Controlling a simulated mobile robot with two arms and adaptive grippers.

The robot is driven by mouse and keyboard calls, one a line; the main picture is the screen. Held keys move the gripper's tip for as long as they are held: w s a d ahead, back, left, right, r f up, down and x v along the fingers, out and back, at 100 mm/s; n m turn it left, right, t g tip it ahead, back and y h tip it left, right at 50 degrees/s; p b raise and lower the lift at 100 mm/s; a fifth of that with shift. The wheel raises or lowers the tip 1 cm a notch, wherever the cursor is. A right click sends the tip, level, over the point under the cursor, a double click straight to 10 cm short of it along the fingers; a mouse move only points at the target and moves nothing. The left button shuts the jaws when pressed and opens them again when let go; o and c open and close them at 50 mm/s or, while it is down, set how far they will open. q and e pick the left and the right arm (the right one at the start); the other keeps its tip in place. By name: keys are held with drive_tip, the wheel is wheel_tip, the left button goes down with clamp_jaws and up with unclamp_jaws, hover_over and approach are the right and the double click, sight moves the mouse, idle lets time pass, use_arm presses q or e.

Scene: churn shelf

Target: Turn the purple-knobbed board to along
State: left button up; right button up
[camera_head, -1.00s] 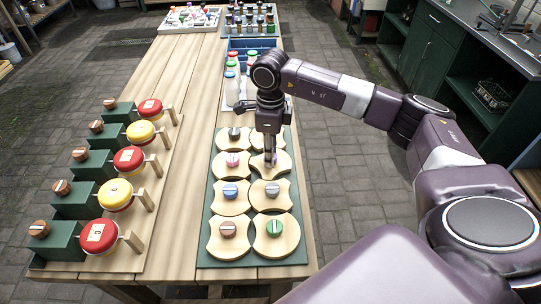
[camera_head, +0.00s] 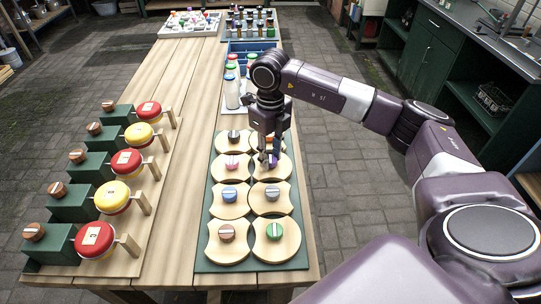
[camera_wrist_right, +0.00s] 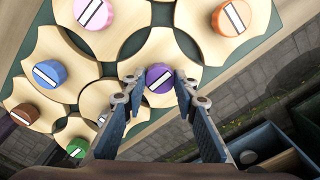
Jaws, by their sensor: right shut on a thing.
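The purple knob (camera_wrist_right: 159,77) has a white bar on top and sits on a pale wooden board (camera_wrist_right: 163,43) with scalloped sides. In the head view the purple knob (camera_head: 273,161) is partly hidden by my right gripper (camera_head: 267,162). The fingertips of my right gripper (camera_wrist_right: 160,86) are on either side of the knob in the wrist view, shut on it. The board lies flat in the right column, second from the far end. In the wrist view the knob's bar runs diagonally. My left gripper is not in view.
Neighbouring boards carry a pink knob (camera_head: 232,162), an orange knob (camera_wrist_right: 228,18), a blue knob (camera_head: 230,193) and others on a green base (camera_head: 209,265). Bottles (camera_head: 232,92) stand behind. Red and yellow round pieces (camera_head: 126,161) fill the left side. Bare wood lies between.

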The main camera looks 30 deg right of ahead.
sight(271, 159)
drive_tip(key=shift+w, duration=0.1)
idle(0.3)
drive_tip(key=o, duration=1.1)
drive_tip(key=shift+o, duration=0.2)
wheel_tip(271, 159, up, 12)
